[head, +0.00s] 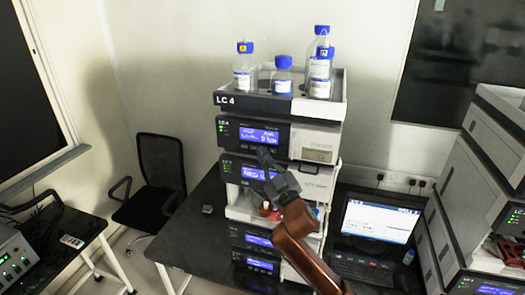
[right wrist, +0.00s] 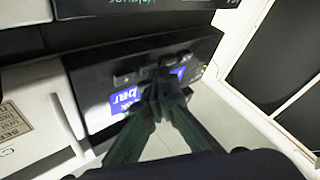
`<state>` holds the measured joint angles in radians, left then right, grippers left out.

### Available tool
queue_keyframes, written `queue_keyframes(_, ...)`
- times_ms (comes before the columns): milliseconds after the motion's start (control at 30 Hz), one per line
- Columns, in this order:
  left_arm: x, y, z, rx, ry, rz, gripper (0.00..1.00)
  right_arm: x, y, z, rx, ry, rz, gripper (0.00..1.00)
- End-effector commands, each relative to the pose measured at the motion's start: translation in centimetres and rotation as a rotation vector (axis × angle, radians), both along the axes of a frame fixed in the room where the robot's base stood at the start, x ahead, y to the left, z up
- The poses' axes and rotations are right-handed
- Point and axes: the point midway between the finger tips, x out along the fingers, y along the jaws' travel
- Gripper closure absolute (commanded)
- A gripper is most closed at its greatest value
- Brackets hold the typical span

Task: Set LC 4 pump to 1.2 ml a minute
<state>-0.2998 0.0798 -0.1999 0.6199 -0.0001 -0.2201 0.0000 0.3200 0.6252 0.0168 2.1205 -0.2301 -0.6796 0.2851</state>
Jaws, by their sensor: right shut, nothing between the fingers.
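The LC 4 stack (head: 228,100) stands in the middle of the head view, with its name on the top tray. Its upper module (head: 300,138) has a lit blue display (head: 258,135); the module below has another (head: 255,173), partly behind my gripper. My right gripper (head: 264,153) is shut and empty, in front of these modules. In the right wrist view, its fingertips (right wrist: 160,85) are close together at a dark panel with small buttons (right wrist: 125,79) and a blue display (right wrist: 125,100) reading "bar". The fingers hide part of the panel. I cannot tell whether they touch it. My left gripper is not in view.
Blue-capped bottles (head: 283,78) stand in the top tray. A laptop (head: 380,222) is right of the stack on the black bench (head: 190,235). Another instrument stack (head: 480,170) stands at the right. A black chair (head: 160,165) is at the left.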

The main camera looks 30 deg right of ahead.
Motion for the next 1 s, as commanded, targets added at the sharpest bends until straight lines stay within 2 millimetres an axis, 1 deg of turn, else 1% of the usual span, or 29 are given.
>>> queue_keyframes(300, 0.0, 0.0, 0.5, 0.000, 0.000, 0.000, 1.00, -0.9, 1.1, 0.0, -0.001, 0.001, -0.001, 1.00)
queue_keyframes(667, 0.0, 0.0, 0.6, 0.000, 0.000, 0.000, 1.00, -1.1, 1.3, -0.1, 0.000, 0.001, 0.000, 1.00)
queue_keyframes(1000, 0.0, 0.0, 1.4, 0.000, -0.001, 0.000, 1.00, -3.1, 3.7, 0.0, 0.003, 0.002, 0.002, 1.00)
